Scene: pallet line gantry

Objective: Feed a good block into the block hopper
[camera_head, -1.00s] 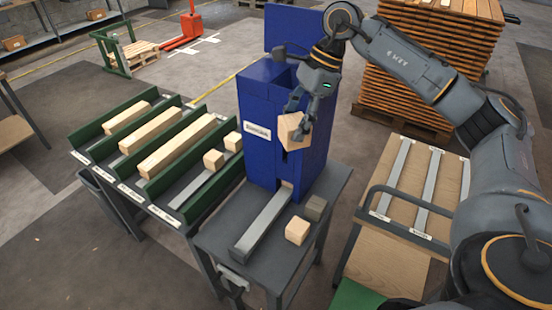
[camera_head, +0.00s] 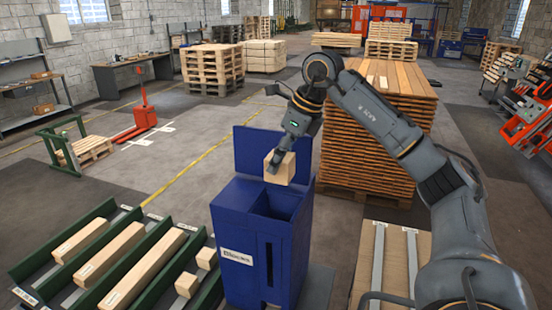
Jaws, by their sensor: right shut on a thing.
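The blue block hopper (camera_head: 240,230) stands in the middle of the view, with an open top and a raised back panel. A label with lettering is on its front. My right gripper (camera_head: 279,160) is shut on a light wooden block (camera_head: 282,170). It holds the block above the hopper, in front of the back panel as I see it. The block looks apart from the hopper, though its exact height over the opening is hard to tell. My left gripper is not in view.
Green-sided racks (camera_head: 150,222) at lower left hold long wooden beams (camera_head: 142,270) and two small blocks (camera_head: 187,284). A tall stack of wooden boards (camera_head: 372,150) stands behind my right arm. Open floor lies at left.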

